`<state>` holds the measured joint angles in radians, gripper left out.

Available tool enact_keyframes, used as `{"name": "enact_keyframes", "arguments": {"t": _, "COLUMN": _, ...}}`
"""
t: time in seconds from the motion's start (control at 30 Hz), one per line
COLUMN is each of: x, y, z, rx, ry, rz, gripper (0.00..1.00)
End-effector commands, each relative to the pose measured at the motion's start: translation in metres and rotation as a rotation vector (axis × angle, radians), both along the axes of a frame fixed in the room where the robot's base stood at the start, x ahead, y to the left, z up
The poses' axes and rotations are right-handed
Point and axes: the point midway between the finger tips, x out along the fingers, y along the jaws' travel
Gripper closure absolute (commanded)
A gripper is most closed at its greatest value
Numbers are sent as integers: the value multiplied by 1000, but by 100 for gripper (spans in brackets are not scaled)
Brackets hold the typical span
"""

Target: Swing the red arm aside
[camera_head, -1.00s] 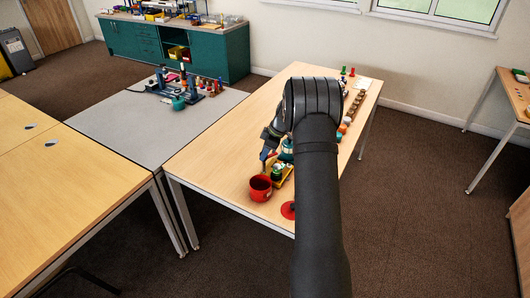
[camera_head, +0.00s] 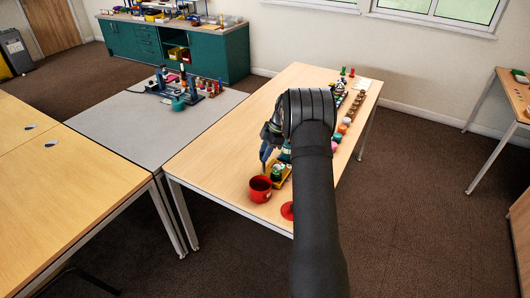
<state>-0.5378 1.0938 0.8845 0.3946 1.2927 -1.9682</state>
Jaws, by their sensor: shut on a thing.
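My gripper (camera_head: 265,165) is above the near part of the wooden table, left of my dark arm link, and partly hidden by it. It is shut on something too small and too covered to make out. Just below its tips is a small yellow piece (camera_head: 284,175) with green and white parts on it. I cannot pick out the red arm for certain.
The wooden table's left half (camera_head: 215,150) is clear. A grey table (camera_head: 120,125) with a teal pot (camera_head: 178,104) and several pegs adjoins it.

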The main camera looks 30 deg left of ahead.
Motion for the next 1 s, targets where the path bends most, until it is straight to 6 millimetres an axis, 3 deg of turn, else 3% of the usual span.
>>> {"name": "enact_keyframes", "arguments": {"t": 0.27, "x": 0, "y": -1, "z": 0, "rx": -1, "ry": -1, "rz": 0, "gripper": 94}}
{"name": "enact_keyframes", "arguments": {"t": 0.3, "x": 0, "y": -1, "z": 0, "rx": -1, "ry": -1, "rz": 0, "gripper": 65}}
{"name": "enact_keyframes", "arguments": {"t": 0.4, "x": 0, "y": 0, "z": 0, "rx": -1, "ry": -1, "rz": 0, "gripper": 49}}
{"name": "enact_keyframes", "arguments": {"t": 0.77, "x": 2, "y": -2, "z": 5, "rx": 1, "ry": -2, "rz": -1, "gripper": 49}}
{"name": "enact_keyframes", "arguments": {"t": 1.0, "x": 14, "y": -13, "z": 46, "rx": 2, "ry": -5, "rz": -1, "gripper": 49}}
